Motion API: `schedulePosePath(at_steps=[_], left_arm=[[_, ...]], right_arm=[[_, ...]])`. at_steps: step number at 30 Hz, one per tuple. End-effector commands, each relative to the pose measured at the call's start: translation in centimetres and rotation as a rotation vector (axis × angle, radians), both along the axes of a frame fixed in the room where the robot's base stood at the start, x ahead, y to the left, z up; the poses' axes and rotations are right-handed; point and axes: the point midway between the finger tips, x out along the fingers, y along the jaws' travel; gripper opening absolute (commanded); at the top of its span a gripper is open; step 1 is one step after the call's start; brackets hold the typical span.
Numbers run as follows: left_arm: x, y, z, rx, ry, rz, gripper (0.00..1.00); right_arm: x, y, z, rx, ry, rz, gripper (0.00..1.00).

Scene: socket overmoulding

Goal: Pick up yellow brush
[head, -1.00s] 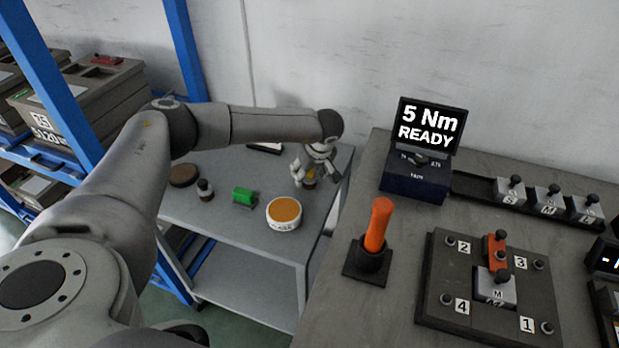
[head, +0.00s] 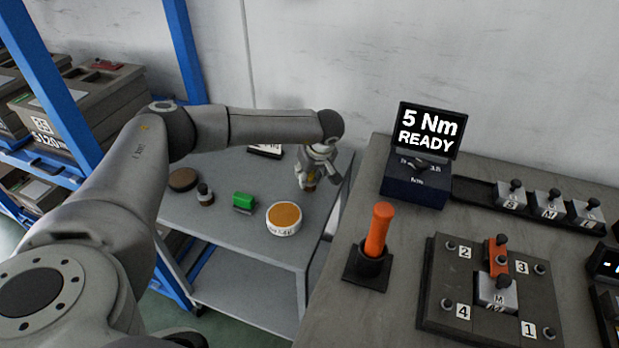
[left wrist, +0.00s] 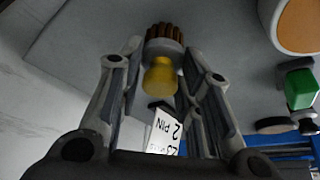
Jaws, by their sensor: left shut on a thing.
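The yellow brush (left wrist: 160,76) has a rounded yellow handle, a pale collar and brown bristles. In the left wrist view it is between the two fingers of my left gripper (left wrist: 163,60), bristles toward the top of the picture. My left gripper (head: 311,180) is shut on the brush at the back right of the grey cart. In the head view the gripper mostly hides the brush, and only a small brownish part shows below the fingers. I cannot tell whether the brush still touches the cart top. My right gripper is not in view.
The grey cart (head: 245,255) also carries a round tin with an orange top (head: 284,217), a green block (head: 243,201), a dark knobbed piece (head: 205,195), a brown disc (head: 183,179) and a label card (head: 265,150). An orange-handled tool (head: 378,228) stands on the right bench.

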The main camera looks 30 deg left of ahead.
Motion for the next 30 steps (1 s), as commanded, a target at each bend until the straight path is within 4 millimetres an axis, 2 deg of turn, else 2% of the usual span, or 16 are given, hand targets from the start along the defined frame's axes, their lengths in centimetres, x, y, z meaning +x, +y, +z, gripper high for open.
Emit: schedulePosePath(at_steps=[4, 8, 16, 24, 30], left_arm=[[0.1, 0.0, 2.1, -0.001, -0.005, 0.000, 0.09], [-0.9, -1.0, 3.7, -0.002, -0.003, -0.004, 0.09], [-3.8, -3.7, 8.3, -0.001, -0.005, -0.004, 0.09], [-7.2, -7.0, 10.1, 0.000, -0.003, -0.004, 0.09], [-9.1, -8.7, 11.3, 0.000, -0.002, -0.003, 0.09]], right_arm=[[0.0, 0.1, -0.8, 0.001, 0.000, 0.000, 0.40], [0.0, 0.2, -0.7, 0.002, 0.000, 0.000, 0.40], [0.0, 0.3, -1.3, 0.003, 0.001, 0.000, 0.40], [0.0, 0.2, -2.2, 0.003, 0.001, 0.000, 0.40], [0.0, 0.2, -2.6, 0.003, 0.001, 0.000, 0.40]])
